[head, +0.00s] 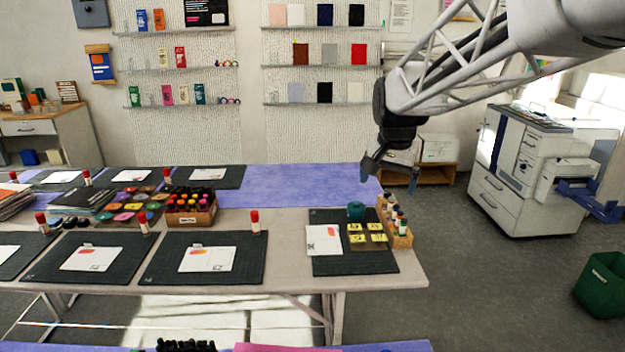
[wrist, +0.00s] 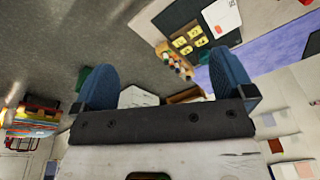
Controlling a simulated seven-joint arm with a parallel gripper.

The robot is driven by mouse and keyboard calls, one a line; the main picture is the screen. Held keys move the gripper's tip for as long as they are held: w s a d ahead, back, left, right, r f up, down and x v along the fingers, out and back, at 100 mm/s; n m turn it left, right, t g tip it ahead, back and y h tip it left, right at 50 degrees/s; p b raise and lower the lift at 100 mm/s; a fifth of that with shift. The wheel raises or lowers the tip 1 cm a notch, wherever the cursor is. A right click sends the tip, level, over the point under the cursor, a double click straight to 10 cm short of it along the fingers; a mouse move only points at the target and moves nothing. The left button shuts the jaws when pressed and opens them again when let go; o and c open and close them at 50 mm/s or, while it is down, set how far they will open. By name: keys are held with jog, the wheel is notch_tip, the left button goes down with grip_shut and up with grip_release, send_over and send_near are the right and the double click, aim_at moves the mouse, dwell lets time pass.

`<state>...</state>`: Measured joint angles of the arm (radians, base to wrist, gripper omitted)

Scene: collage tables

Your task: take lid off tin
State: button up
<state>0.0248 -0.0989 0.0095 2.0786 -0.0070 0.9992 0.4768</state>
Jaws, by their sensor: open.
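A small round teal tin (head: 356,210) stands on the dark mat (head: 330,264) at the right end of the table in the head view. It is too small to make out the lid's edge, and its top looks closed. My gripper (head: 388,177) hangs in the air above and beyond the tin, a little to its right, touching nothing. In the wrist view, my gripper's (wrist: 164,75) two blue fingers are wide apart with nothing between them. A teal patch beside the left edge of the right finger may be the tin, mostly hidden.
Yellow cards (head: 367,239) lie just in front of the tin. A wooden crate of bottles (head: 402,240) stands close on its right, and a white sheet (head: 323,240) lies to the left. A crate of markers (head: 190,214) is farther left. The purple table strip (head: 290,185) behind is clear.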

jog(key=w+d+f+m, duration=0.1)
jog(key=w+f+m, duration=0.2)
jog(key=w, duration=1.3)
jog(key=m+g, duration=0.2)
jog(key=m, duration=0.5)
send_over(357, 202)
jog(key=f, duration=1.7)
jog(key=s+f, duration=0.1)
jog(key=f, duration=0.8)
jog(key=shift+f, duration=0.3)
jog(key=shift+w+f, duration=0.4)
jog(key=shift+f, duration=0.15)
jog(key=shift+f, duration=0.1)
jog(key=shift+f, duration=1.2)
jog(key=shift+f, duration=2.6)
